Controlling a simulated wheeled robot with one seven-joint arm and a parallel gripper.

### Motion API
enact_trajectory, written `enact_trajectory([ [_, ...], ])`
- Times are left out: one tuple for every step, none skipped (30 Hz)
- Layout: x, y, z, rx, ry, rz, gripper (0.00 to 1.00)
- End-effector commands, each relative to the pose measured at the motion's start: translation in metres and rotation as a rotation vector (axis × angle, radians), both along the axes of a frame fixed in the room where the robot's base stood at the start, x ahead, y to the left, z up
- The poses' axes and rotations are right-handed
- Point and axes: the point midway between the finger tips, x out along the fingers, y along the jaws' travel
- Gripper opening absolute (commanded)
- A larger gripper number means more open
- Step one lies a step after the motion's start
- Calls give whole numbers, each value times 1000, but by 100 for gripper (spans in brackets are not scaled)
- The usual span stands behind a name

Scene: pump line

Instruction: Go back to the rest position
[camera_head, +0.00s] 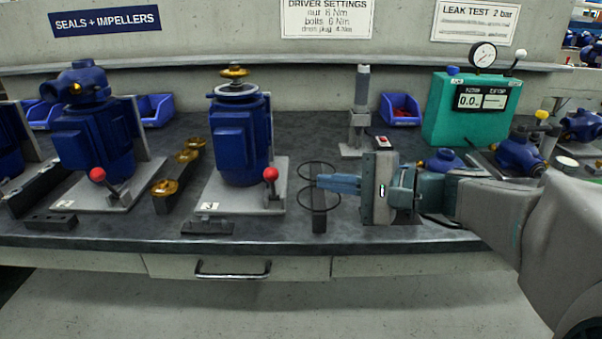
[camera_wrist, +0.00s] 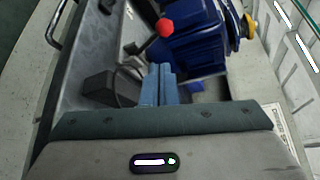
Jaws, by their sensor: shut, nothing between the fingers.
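My gripper (camera_head: 322,181) reaches in from the right over the bench in the head view. Its blue fingers are together with nothing between them, and they point left toward the blue pump with the brass impeller. In the wrist view the fingertips (camera_wrist: 159,72) are also closed, with a dark ring stand behind them. My gripper overlaps the ring stand (camera_head: 319,217) in the head view; I cannot tell whether they touch. The rest position itself is not marked in either view.
The pump (camera_head: 238,140) with a red-knobbed lever (camera_head: 270,174) stands left of my gripper. A grey post (camera_head: 360,110) stands behind it. The green leak tester (camera_head: 465,115) and blue pump parts (camera_head: 518,155) are at right. A wall shelf (camera_head: 200,62) runs behind. Bench between is partly clear.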

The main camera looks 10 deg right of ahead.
Motion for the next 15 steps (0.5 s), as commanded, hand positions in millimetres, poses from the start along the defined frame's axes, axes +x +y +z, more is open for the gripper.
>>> enact_trajectory([
  [-2,-3,0,-1,0,0,0],
  [-3,-4,0,-1,0,1,0],
  [-4,-5,1,-1,0,2,0],
  [-4,-6,1,0,0,3,0],
  [-5,-6,1,0,0,3,0],
  [-5,-6,1,-1,0,5,0],
  [-5,-6,1,0,0,5,0],
  [-5,-6,1,0,0,5,0],
  [-5,-6,1,0,0,5,0],
  [-5,-6,1,0,0,5,0],
  [-5,-6,1,0,0,5,0],
  [-5,-6,1,0,0,5,0],
  [-5,-6,1,0,0,5,0],
  [-5,-6,1,-2,1,6,0],
  [-5,-5,3,-5,3,9,0],
])
